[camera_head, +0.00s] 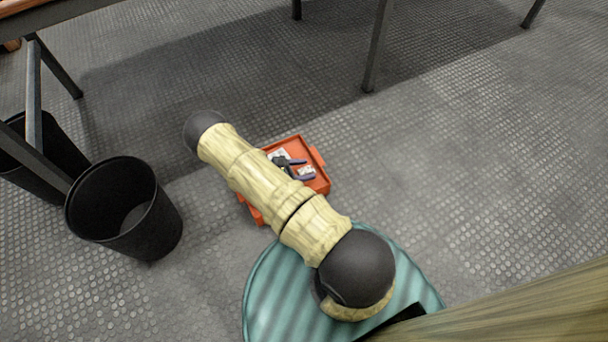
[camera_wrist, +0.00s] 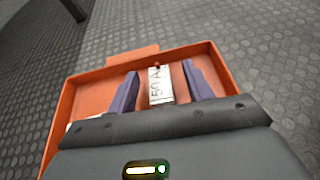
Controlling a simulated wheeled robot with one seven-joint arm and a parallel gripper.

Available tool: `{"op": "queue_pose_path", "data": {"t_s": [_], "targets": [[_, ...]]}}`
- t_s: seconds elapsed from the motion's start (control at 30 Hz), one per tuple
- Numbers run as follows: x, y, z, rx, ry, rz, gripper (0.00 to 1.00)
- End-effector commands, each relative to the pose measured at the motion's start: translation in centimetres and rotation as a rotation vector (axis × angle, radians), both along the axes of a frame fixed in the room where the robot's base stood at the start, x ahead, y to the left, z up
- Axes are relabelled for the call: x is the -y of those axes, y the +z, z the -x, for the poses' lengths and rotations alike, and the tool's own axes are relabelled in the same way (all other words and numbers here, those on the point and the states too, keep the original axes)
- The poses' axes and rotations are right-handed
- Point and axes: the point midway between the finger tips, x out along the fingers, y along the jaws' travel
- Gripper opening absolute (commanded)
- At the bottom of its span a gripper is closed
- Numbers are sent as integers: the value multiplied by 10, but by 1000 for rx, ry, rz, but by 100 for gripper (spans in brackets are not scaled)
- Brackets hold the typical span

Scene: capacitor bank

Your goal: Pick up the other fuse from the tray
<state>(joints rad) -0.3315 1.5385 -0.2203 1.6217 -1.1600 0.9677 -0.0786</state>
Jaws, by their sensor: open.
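The orange tray (camera_head: 318,158) sits on the floor, partly hidden by my arm in the head view; its rim also shows in the wrist view (camera_wrist: 222,68). A white fuse (camera_wrist: 156,86) marked "50 A", with a small red tip, lies in the tray. My gripper (camera_wrist: 160,70) is open, its two purple fingers on either side of this fuse with gaps visible. In the head view my gripper (camera_head: 308,169) is over the tray's right part. Another white piece (camera_head: 279,154) lies in the tray near the gripper's body; I cannot tell exactly what it is.
A black bin (camera_head: 125,210) stands left of the tray, with a second dark bin (camera_head: 45,150) behind it. Table legs (camera_head: 377,45) rise at the back and left. The grey studded floor (camera_head: 480,190) is clear on the right.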

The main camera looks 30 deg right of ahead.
Motion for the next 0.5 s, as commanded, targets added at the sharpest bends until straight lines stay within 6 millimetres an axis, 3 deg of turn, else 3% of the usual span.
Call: {"op": "queue_pose_path", "data": {"t_s": [0.03, 0.23, 0.5], "targets": [[5, -8, -1, 1, -1, 0, 51], [21, -15, -2, 2, 7, 1, 51], [23, -13, -2, 3, 12, 0, 51]]}}
